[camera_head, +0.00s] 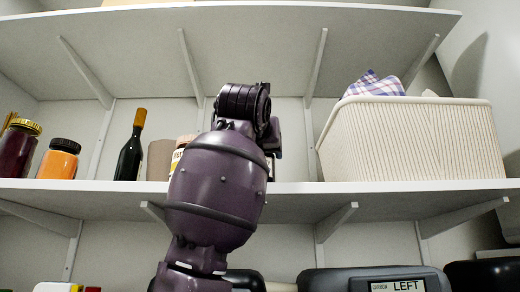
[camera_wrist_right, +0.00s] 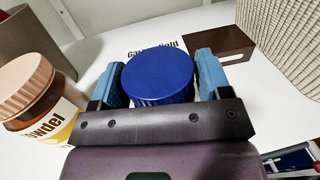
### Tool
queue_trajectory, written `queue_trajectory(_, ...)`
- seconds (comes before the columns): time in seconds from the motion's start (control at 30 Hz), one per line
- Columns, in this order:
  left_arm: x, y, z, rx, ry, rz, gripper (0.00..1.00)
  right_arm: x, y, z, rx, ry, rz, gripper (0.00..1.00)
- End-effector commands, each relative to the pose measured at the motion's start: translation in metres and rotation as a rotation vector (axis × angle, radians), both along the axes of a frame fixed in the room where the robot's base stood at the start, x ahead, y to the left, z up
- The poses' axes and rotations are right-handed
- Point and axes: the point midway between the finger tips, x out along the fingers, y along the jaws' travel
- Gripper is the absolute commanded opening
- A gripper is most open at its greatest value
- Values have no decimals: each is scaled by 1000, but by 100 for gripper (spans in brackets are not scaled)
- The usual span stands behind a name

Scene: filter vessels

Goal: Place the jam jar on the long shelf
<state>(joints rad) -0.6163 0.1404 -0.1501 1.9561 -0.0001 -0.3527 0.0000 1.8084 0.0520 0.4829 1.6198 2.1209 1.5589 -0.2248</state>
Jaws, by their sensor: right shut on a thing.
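A jar with a round blue lid (camera_wrist_right: 158,78) stands between the blue fingers of my right gripper (camera_wrist_right: 160,66), which is shut on it. Its body and label are hidden, so I cannot tell its contents. The long shelf (camera_head: 100,187) runs across the head view; its white top (camera_wrist_right: 105,62) lies under and behind the jar in the wrist view. Whether the jar touches the shelf I cannot tell. In the head view my purple arm hides the gripper and the jar. My left gripper is not in view.
A brown-lidded jar (camera_wrist_right: 28,90) stands close left of the gripper. A brown box (camera_wrist_right: 220,45) is behind, and a ribbed white basket (camera_head: 410,140) stands to the right. Farther left are a dark bottle (camera_head: 130,150), an orange jar (camera_head: 59,160) and a yellow-lidded jar (camera_head: 17,150).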

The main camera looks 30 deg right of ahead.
Motion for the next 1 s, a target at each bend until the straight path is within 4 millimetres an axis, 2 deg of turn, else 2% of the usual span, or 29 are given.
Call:
queue_trajectory(0.37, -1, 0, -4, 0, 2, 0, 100, -1, 0, -3, -1, -3, 0, 32)
queue_trajectory(0.4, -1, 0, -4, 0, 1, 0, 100, -1, 0, -3, 1, -1, 0, 74)
queue_trajectory(0.57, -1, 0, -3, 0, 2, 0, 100, 0, 0, -2, 1, -1, 0, 96)
queue_trajectory(1.0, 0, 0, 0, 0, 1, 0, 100, 0, 3, 1, 0, -1, -1, 96)
